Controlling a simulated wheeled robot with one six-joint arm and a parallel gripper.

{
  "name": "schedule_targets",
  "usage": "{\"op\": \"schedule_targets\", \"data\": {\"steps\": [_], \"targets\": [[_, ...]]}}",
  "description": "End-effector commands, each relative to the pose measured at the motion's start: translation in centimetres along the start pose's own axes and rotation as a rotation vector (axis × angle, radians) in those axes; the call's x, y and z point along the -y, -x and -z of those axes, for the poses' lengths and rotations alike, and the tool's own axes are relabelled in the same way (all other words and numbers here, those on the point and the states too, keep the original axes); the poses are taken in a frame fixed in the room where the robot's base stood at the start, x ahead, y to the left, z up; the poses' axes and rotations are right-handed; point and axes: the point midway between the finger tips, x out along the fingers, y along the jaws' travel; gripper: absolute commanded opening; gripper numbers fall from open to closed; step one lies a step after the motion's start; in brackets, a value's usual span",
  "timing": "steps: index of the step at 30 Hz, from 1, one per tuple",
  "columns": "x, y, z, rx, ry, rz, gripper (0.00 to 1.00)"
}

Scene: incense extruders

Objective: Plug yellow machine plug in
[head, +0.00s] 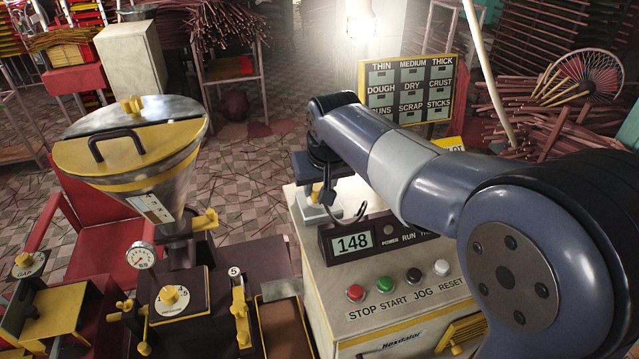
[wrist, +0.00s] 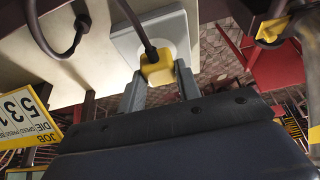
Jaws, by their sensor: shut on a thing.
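The yellow plug (wrist: 157,68) sits between the two grey fingers of my gripper (wrist: 160,88) in the wrist view, and a dark cable runs up from it. My gripper is shut on the plug. Behind the plug is a light grey socket plate (wrist: 123,43) with a pale round face, on top of the cream control box. The plug overlaps this face in the picture; I cannot tell whether it touches or is seated. In the head view, my gripper (head: 318,190) is low over the back left of the control box (head: 395,292), and the plug is mostly hidden.
The display (head: 352,242) reads 148, above stop, start, jog and reset buttons. A yellow-lidded hopper machine (head: 130,140) stands on the left. A sign board (head: 408,90) and stick bundles stand behind. A yellow job card (wrist: 18,115) is at left in the wrist view.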

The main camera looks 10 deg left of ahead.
Motion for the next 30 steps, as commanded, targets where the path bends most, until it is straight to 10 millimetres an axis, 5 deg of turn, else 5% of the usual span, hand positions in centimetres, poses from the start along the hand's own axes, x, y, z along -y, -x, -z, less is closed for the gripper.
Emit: {"op": "schedule_targets", "data": {"steps": [11,12,20,30], "targets": [[0.00,-0.79,-0.33,0.000,0.000,0.000,0.12],[0.00,-0.69,-0.28,0.000,0.000,0.000,0.35],[0.00,-0.68,-0.28,0.000,0.000,0.000,0.57],[0.00,-0.05,-0.25,-0.001,0.000,0.000,0.57]]}}
